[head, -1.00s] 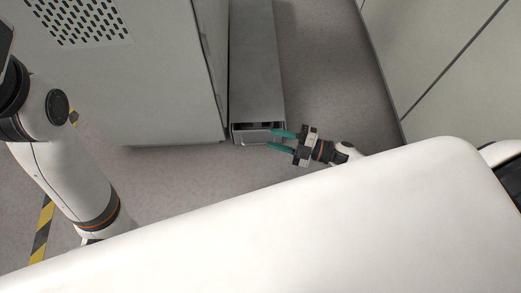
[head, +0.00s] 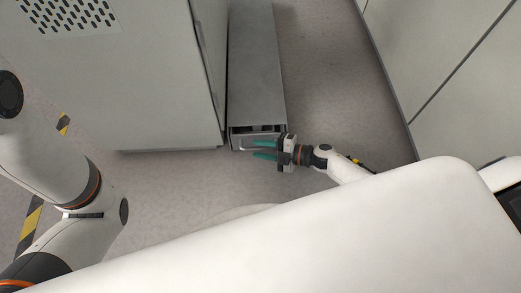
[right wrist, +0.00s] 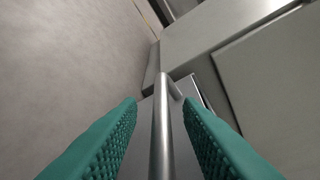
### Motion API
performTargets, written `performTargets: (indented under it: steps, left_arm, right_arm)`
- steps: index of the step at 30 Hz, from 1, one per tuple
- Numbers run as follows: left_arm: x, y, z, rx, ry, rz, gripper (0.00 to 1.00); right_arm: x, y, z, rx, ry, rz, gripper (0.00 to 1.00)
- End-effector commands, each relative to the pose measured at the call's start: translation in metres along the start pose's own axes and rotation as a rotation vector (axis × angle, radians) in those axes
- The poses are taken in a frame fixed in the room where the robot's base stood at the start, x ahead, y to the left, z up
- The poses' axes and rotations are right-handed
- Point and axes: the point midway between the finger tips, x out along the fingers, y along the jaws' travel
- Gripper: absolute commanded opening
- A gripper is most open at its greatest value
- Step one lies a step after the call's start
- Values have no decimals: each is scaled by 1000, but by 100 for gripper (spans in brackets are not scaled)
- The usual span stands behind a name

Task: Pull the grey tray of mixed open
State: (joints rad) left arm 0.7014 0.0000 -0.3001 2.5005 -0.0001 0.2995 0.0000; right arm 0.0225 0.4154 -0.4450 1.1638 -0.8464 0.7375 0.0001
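The grey tray's front (head: 242,143) shows at the near end of a long grey metal housing (head: 256,70) on the floor. My right gripper (head: 255,149) is at this front, coming from the right. In the right wrist view, a round metal handle bar (right wrist: 162,120) runs between the two green fingers (right wrist: 162,112). The fingers are open, with a gap visible on each side of the bar. The tray's inside is mostly hidden by the housing. My left arm shows at the left of the head view, but its gripper is out of view.
A large pale cabinet (head: 125,90) stands just left of the housing. A pale panelled wall (head: 450,70) stands at the right. Grey floor (head: 335,90) lies free between the housing and this wall. Yellow-black floor tape (head: 30,222) shows at the left.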

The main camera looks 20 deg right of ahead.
Motion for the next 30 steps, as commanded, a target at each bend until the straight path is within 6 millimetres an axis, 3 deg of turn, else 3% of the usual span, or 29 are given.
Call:
performTargets:
  steps: [11,17,30]
  left_arm:
    - [-2,-1,1,0,-1,0,36]
    - [-2,-1,1,-1,-1,-1,36]
    - [2,0,-1,0,0,-1,36]
  right_arm:
    - [6,-1,0,0,0,-1,32]
    - [6,-1,0,0,0,-1,0]
    - [4,2,5,1,0,1,0]
